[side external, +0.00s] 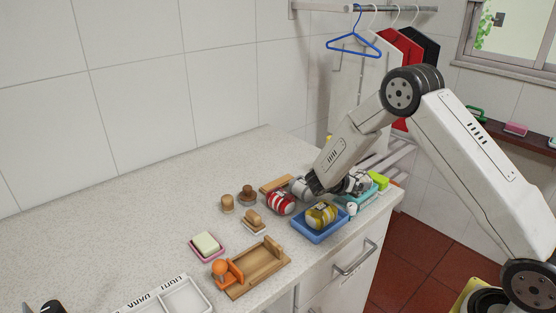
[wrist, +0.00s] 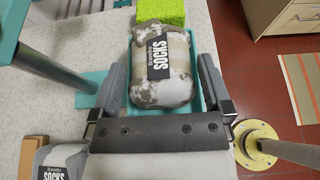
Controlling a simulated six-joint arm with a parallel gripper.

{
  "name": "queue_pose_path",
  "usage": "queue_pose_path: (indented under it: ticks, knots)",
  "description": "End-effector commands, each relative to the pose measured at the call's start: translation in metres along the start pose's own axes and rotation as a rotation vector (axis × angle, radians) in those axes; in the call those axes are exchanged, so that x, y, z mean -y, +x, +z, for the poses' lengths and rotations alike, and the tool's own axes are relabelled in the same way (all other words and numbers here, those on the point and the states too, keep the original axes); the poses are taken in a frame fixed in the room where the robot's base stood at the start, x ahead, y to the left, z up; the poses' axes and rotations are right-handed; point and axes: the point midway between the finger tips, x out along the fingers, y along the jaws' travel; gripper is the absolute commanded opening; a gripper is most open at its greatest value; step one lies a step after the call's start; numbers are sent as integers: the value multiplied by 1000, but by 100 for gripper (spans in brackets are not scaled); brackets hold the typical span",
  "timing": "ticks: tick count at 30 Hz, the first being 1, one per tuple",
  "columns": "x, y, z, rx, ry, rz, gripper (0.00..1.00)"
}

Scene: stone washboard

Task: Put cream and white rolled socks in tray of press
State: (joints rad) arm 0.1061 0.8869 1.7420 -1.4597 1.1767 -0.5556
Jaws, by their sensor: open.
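A roll of cream and white mottled socks (wrist: 160,80) with a dark label lies on a teal tray (wrist: 92,80) in the wrist view. In the side view the socks (side external: 358,182) are partly hidden by my arm. My gripper (wrist: 163,72) is open, with one finger on each side of the roll. It also shows in the side view (side external: 324,187), low over the counter, its fingers mostly hidden. A wooden tray (side external: 262,268) with an orange knobbed clamp (side external: 226,270) stands at the counter's front. I cannot tell which fixture is the press.
A grey sock roll (wrist: 62,162) lies left of my gripper. Red socks (side external: 281,203) lie beside a blue tray (side external: 305,234) holding yellow socks (side external: 321,214). A lime block (wrist: 160,12) sits beyond the teal tray. Several wooden pieces and a soap dish (side external: 207,246) stand nearby.

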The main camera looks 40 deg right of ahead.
Motion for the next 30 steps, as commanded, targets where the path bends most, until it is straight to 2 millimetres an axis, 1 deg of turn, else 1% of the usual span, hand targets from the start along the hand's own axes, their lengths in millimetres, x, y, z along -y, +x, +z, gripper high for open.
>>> queue_pose_path:
  ticks: [5, 8, 15, 21, 25, 30]
  knots:
    - [-1, -10, 0, 0, -1, 3, 100]
    - [-1, -21, 0, 0, 0, 3, 100]
    - [-1, -52, 0, 1, 0, 4, 100]
    - [0, -72, 0, 1, 0, 3, 100]
    - [0, -77, 0, 1, 0, 2, 100]
    - [0, -78, 0, -2, 3, -1, 100]
